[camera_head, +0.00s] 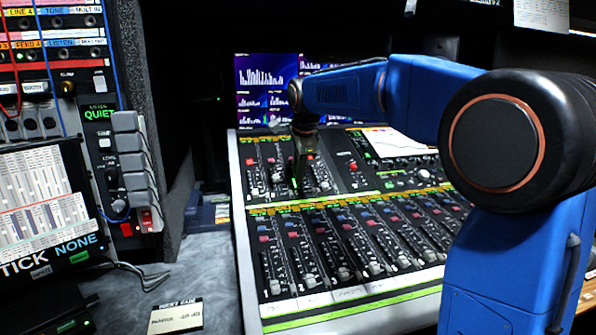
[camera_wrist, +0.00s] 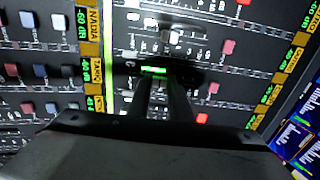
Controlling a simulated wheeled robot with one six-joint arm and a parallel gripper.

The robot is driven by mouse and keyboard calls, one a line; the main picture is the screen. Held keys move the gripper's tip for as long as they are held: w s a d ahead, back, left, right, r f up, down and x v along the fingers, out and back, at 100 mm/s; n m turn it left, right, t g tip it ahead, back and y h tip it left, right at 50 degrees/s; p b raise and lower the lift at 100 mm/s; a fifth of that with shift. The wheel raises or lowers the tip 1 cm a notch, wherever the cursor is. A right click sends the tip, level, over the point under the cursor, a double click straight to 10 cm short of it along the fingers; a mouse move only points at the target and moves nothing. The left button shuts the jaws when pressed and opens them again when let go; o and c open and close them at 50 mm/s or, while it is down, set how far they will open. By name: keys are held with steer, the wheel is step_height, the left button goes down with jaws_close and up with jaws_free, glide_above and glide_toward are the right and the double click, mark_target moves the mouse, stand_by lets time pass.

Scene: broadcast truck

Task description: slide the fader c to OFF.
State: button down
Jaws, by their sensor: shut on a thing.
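The mixing console (camera_head: 240,220) stands in front of me, with rows of faders on its sloped face. My gripper (camera_head: 297,178) reaches down to the upper fader bank, left of the middle. In the wrist view my gripper (camera_wrist: 160,82) has its two dark fingers close together at a fader cap with a bright green strip. I take this as fader c (camera_wrist: 153,69), and the fingers are shut on it. The fingers hide most of the cap and its slot. I cannot read its position marks or an OFF label.
A screen (camera_head: 267,90) stands behind the console. A rack panel with switches (camera_head: 132,170) stands at the left. A paper card (camera_head: 176,317) lies on the grey desk.

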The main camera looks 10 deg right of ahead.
mark_target(301, 193)
steer(key=shift+s+f, duration=0.4)
steer(key=shift+s, duration=0.45)
steer(key=shift+s+f, duration=0.35)
steer(key=shift+s, duration=0.45)
steer(key=shift+s+f, duration=0.4)
steer(key=shift+s, duration=0.45)
steer(key=c, duration=1.6)
jaws_free()
steer(key=shift+s, duration=0.1)
steer(key=shift+r, duration=0.15)
steer(key=v, duration=1.7)
steer(key=shift+s+r, duration=0.1)
steer(key=shift+s, duration=0.1)
